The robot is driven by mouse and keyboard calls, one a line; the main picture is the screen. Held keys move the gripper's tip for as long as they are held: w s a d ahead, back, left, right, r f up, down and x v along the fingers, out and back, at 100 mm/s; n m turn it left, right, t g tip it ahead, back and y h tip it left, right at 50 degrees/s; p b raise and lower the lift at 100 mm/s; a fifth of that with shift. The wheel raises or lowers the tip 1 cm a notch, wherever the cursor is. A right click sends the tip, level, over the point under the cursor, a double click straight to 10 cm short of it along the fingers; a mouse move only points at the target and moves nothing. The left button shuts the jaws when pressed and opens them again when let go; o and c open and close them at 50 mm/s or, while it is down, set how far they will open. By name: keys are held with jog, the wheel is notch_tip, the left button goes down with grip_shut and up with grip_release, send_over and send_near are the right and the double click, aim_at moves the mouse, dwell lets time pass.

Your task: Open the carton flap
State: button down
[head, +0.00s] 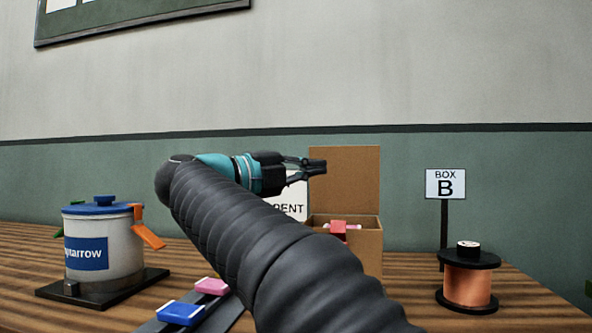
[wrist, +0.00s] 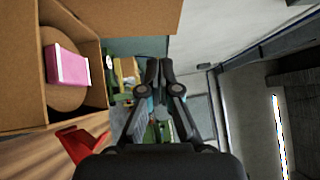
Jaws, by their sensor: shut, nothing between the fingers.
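The brown carton (head: 368,240) stands on the wooden table, right of centre in the head view. Its flap (head: 345,180) stands upright at the back, leaving the top open. A pink and white block (wrist: 68,66) lies inside on a round brown surface. A red piece (head: 338,229) shows at the carton's front; a red piece (wrist: 82,145) also shows outside the carton wall in the wrist view. My gripper (head: 322,167) is shut and empty, overlapping the flap's left edge in the head view; I cannot tell if they touch. In the wrist view the flap (wrist: 115,14) is above the fingertips.
A white pot (head: 104,245) with a blue lid and orange tag stands left. Blue (head: 181,313) and pink (head: 212,286) blocks sit on a dark strip. A copper spool (head: 467,285) and a "BOX B" sign (head: 445,184) stand right. My arm hides the middle foreground.

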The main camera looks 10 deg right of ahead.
aim_at(349, 160)
jog(key=shift+w+d+r+p, duration=0.1)
jog(key=shift+w+d+r, duration=0.1)
jog(key=shift+w+d, duration=0.75)
jog(key=shift+w+d+r+p, duration=0.15)
jog(key=shift+w+d, duration=0.75)
jog(key=shift+w, duration=0.1)
jog(key=shift+w+d+r+p, duration=0.1)
jog(key=shift+w+d+r, duration=0.1)
jog(key=shift+w+d, duration=0.75)
